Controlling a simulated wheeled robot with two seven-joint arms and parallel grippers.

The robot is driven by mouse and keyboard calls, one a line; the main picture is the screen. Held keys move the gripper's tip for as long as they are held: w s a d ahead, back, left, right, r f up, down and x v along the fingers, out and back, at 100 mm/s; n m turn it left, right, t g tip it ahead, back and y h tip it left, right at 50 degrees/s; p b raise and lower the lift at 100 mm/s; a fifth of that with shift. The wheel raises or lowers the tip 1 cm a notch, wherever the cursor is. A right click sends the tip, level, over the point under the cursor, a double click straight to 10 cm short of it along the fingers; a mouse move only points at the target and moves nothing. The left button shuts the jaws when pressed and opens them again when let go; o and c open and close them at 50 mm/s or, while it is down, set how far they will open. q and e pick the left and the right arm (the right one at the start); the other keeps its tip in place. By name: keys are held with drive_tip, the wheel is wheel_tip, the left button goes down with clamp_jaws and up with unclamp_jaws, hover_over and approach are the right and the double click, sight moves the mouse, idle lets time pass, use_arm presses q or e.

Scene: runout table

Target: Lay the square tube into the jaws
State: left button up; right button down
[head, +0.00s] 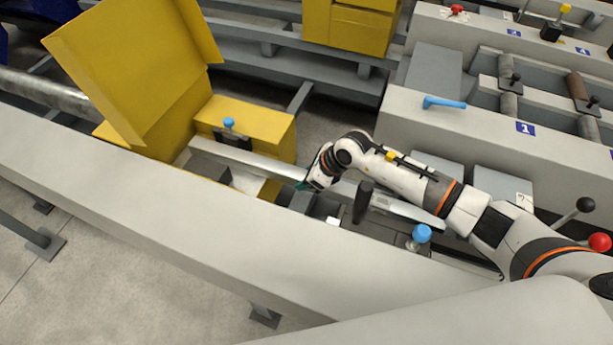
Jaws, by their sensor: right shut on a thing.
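The square tube (250,163) is a long, pale metal bar. It runs from the yellow housing at the left down to the right, passing behind my right wrist. My right gripper (304,184) is shut on the square tube near its middle; the wrist hides part of the grip. Dark grey blocks (301,202), which look like the jaws, sit just below the gripper. Whether the tube rests in them or is above them I cannot tell. My left gripper is not in view.
A yellow housing with a raised cover (135,65) stands at the left. A black upright handle (363,201) and a blue knob (422,233) are close to the tube. A grey beam (200,220) crosses in front. A numbered bench with a blue lever (444,102) lies behind.

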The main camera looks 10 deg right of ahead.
drive_tip(key=c, duration=0.8)
unclamp_jaws()
drive_tip(key=shift+r, duration=0.1)
drive_tip(key=shift+c, duration=0.2)
drive_tip(key=shift+s+f, duration=0.1)
drive_tip(key=shift+f, duration=0.1)
drive_tip(key=v, duration=1.2)
drive_tip(key=shift+r, duration=0.15)
